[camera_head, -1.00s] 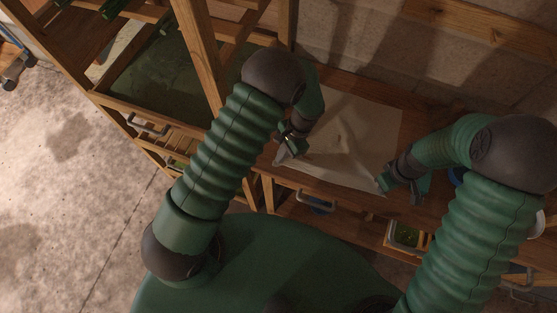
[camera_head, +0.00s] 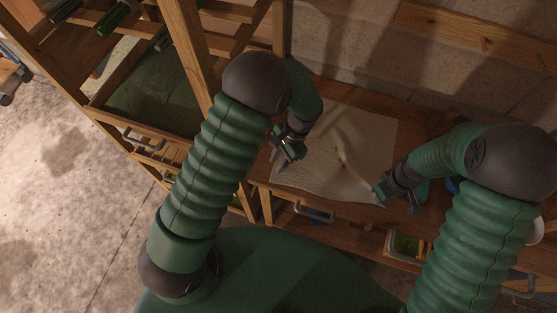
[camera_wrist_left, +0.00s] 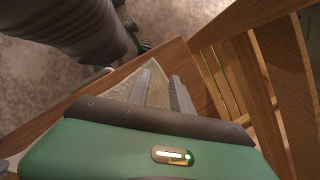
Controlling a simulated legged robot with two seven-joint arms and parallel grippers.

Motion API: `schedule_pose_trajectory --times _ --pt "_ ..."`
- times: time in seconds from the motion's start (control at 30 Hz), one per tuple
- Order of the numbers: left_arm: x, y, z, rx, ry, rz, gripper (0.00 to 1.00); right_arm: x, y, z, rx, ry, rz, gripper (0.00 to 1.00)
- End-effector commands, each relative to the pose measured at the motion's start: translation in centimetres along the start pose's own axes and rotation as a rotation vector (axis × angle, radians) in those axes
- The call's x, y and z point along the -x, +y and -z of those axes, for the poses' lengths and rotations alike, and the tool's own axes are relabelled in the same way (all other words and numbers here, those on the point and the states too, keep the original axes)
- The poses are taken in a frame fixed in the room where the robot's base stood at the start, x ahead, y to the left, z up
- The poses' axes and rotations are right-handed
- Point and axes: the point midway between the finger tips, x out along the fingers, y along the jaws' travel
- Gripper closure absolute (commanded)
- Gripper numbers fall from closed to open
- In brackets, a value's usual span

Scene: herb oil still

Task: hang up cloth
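A pale beige cloth (camera_head: 318,172) lies on the wooden bench top, with a raised fold running toward its near right corner. My left gripper (camera_head: 281,162) is over the cloth's left edge. In the left wrist view its two fingers (camera_wrist_left: 161,92) stand apart, with part of the cloth (camera_wrist_left: 124,86) beside the left finger and nothing clearly gripped. My right gripper (camera_head: 381,191) is at the cloth's near right corner, where the fold ends. Its fingertips are too small and dark to show whether they are closed on the cloth.
A wooden rail (camera_head: 440,27) with pegs (camera_head: 485,45) is on the wall behind the bench. A wooden rack with green bottles (camera_head: 118,18) and an upright post (camera_head: 190,50) stands left of my left arm. Drawers with handles (camera_head: 314,213) are along the bench front.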

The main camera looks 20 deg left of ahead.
Motion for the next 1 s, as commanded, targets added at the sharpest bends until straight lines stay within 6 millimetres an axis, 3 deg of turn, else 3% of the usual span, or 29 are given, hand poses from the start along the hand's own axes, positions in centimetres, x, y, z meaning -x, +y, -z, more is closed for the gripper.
schedule_pose_trajectory --times 0.03,0.2,0.43,0.6,0.7,0.87,1.0 --pt "0.0 0.0 0.0 0.000 0.000 0.000 0.65 0.0 0.0 0.0 0.000 0.000 0.000 1.00" --pt "0.0 0.0 0.0 0.000 0.000 0.000 0.45 0.0 0.0 0.0 0.000 0.000 0.000 1.00" --pt "0.1 0.0 0.0 0.000 0.001 0.000 0.45 0.0 0.0 0.0 0.000 0.000 0.000 1.00" --pt "4.1 -0.1 1.6 -0.002 0.007 0.001 0.45 0.0 0.0 0.0 0.000 0.000 0.000 1.00" --pt "5.2 0.0 1.8 0.001 0.002 0.000 0.45 0.0 0.0 0.0 0.000 0.000 0.000 1.00" --pt "3.7 0.0 1.7 0.000 -0.003 -0.001 0.45 0.0 0.0 0.0 0.000 0.000 0.000 1.00" --pt "1.2 0.0 1.6 0.000 -0.004 -0.002 0.45 0.0 0.0 0.0 0.000 0.000 0.000 1.00"
